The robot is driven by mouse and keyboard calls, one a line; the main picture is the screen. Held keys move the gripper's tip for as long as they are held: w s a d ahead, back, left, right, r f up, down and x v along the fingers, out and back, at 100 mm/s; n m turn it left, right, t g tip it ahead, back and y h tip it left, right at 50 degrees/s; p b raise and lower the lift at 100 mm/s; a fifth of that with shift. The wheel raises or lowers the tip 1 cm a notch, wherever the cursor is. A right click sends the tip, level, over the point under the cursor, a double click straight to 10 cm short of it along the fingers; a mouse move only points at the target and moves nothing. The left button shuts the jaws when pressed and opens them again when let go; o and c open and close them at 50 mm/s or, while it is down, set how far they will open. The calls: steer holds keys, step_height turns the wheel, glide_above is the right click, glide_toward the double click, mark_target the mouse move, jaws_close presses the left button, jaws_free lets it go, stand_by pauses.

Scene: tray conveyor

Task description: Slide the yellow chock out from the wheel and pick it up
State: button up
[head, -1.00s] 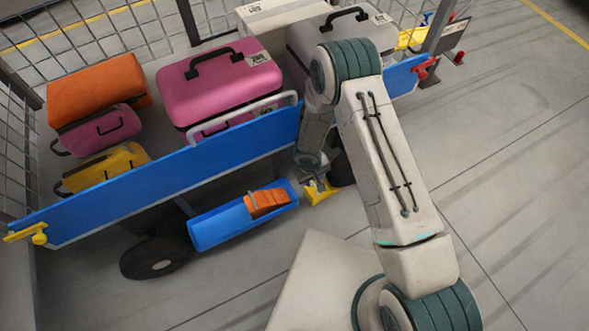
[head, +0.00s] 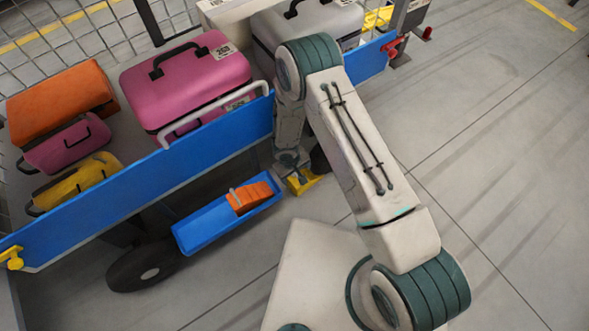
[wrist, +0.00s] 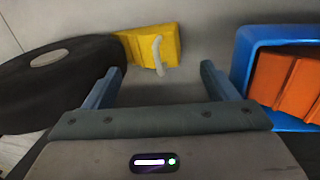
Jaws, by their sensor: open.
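The yellow chock (wrist: 151,45) lies on the floor against the black wheel (wrist: 65,65) in the wrist view, with a pale curved handle (wrist: 158,55) on it. In the head view the yellow chock (head: 303,182) shows just below my gripper, and the wheel (head: 319,160) beside it is mostly hidden by my arm. My gripper (wrist: 161,76) is open and empty. Its two fingers point toward the chock, with the handle between them in the picture. The fingers look apart from the chock and handle; the exact distance is hard to tell.
A blue bin (head: 182,238) with orange chocks (head: 250,196) hangs left of the chock, close to my right finger in the wrist view. The cart's blue side panel (head: 200,162) is above, with suitcases behind it. Another wheel (head: 150,272) is at lower left. Floor at right is clear.

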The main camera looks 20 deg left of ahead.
mark_target(293, 182)
steer(key=f+b, duration=0.1)
steer(key=f, duration=0.2)
steer(key=d+f+b, duration=0.1)
steer(key=f, duration=0.2)
steer(key=w+f+b, duration=0.1)
steer(key=f, duration=0.3)
steer(key=shift+w+d, duration=0.1)
steer(key=shift+d, duration=0.05)
